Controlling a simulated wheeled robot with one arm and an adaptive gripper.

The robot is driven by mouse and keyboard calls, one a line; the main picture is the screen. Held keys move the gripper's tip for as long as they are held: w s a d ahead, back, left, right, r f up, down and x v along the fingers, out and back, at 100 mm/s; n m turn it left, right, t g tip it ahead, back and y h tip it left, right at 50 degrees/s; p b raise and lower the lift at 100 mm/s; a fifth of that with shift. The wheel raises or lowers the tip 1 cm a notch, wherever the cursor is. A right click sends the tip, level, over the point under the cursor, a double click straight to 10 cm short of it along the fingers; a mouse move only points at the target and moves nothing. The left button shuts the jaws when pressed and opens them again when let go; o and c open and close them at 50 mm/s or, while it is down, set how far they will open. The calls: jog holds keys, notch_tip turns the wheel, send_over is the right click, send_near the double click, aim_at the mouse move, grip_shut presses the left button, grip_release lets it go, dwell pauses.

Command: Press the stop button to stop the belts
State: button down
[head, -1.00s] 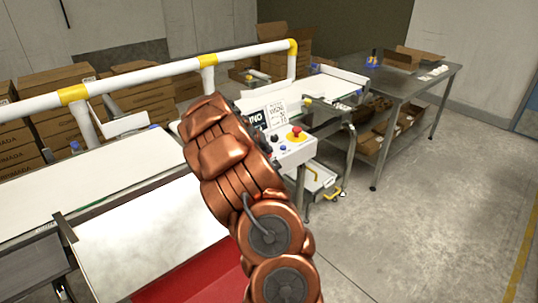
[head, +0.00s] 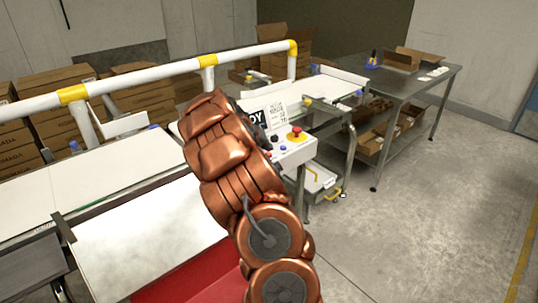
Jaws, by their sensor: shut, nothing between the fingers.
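The white control panel (head: 297,153) stands at the middle of the head view. On it I see a red mushroom button (head: 297,131) on a yellow base, a dark knob (head: 274,138) and a small blue button (head: 283,148). The left part of the panel is hidden behind my copper arm, so I cannot tell which buttons lie there. A dark display (head: 257,119) above the panel shows the letters "DY". My gripper (head: 263,138) shows only as a dark part along the arm's right edge, close to the panel. It is shut and empty; its fingertips and any contact are hidden.
A white-and-yellow rail (head: 150,78) runs behind the belts. A pale belt surface (head: 95,185) and a red bin (head: 195,280) lie left of my arm. A metal table (head: 425,80) stands at the back right. The floor at right (head: 430,220) is clear.

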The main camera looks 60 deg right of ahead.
jog(key=shift+r, duration=3.05)
jog(key=shift+a, duration=0.25)
jog(key=s+a+r+n+y, duration=0.2)
jog(key=s+a, duration=0.2)
jog(key=a, duration=1.1)
jog(key=s+a+r+n+y, duration=0.1)
jog(key=s+a+r+y, duration=0.15)
jog(key=a, duration=1.25)
jog(key=s+a+f+n+y, duration=0.2)
jog(key=s+a+n, duration=0.1)
jog(key=s+a, duration=0.7)
jog(key=s+a+f+n+g+y+p, duration=0.1)
jog(key=s+a+f+n+y, duration=0.1)
jog(key=s+a, duration=0.7)
jog(key=a+n, duration=0.1)
jog(key=a, duration=0.5)
jog(key=shift+s+a+n+y, duration=0.35)
jog(key=shift+s+a+n, duration=0.05)
